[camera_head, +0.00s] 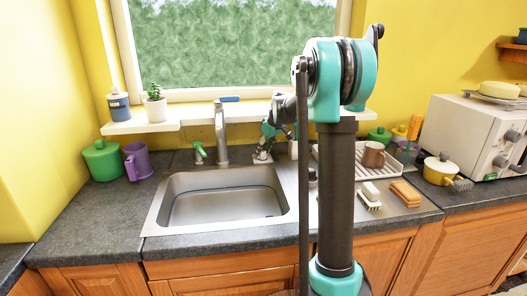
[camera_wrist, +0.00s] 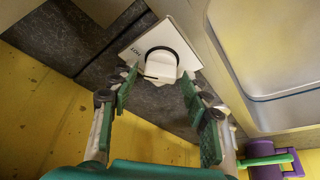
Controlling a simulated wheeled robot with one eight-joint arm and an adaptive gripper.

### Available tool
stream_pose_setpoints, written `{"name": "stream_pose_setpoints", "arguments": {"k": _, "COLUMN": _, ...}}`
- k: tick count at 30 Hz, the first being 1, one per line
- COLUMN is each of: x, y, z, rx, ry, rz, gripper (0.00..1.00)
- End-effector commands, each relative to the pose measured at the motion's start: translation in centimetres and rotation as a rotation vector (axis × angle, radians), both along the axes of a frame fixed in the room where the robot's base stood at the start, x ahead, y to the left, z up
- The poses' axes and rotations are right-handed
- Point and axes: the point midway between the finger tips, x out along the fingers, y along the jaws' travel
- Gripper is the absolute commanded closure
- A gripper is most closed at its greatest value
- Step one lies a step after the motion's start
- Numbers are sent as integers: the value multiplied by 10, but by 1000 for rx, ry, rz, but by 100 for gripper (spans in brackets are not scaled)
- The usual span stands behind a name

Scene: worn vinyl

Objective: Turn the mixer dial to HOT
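The mixer dial (camera_wrist: 160,64) is a white round knob on a square pale plate (camera_wrist: 183,30) in the wrist view. The word HOT is printed near the plate's left corner, appearing upside down. A dark arc runs around the knob, and a short dark mark shows at its lower left. My gripper (camera_wrist: 159,82) is open, with one green-padded finger on each side of the knob's near end. I cannot tell whether either finger touches it. In the head view my gripper (camera_head: 268,140) is above the plate (camera_head: 262,158), right of the tap; the knob is mostly hidden there.
The sink (camera_head: 225,203) lies in front of the dial. A sill (camera_head: 160,122) runs behind. A dish rack (camera_head: 337,160) stands to the right, partly hidden by my arm.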

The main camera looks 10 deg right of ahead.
Motion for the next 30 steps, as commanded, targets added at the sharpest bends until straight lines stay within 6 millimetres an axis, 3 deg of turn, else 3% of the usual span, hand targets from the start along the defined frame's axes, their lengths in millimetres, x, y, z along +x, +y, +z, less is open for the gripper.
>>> {"name": "stream_pose_setpoints", "arguments": {"k": 2, "x": 0, "y": 0, "z": 0, "rx": 0, "ry": 0, "rz": 0, "gripper": 66}}
{"name": "stream_pose_setpoints", "arguments": {"k": 9, "x": 0, "y": 0, "z": 0, "rx": 0, "ry": 0, "rz": 0, "gripper": 96}}
{"name": "stream_pose_setpoints", "arguments": {"k": 21, "x": -1, "y": 1, "z": 0, "rx": -1, "ry": 0, "rz": -153, "gripper": 96}}
{"name": "stream_pose_setpoints", "arguments": {"k": 30, "x": -1, "y": 1, "z": 0, "rx": 0, "ry": 0, "rz": -165, "gripper": 96}}
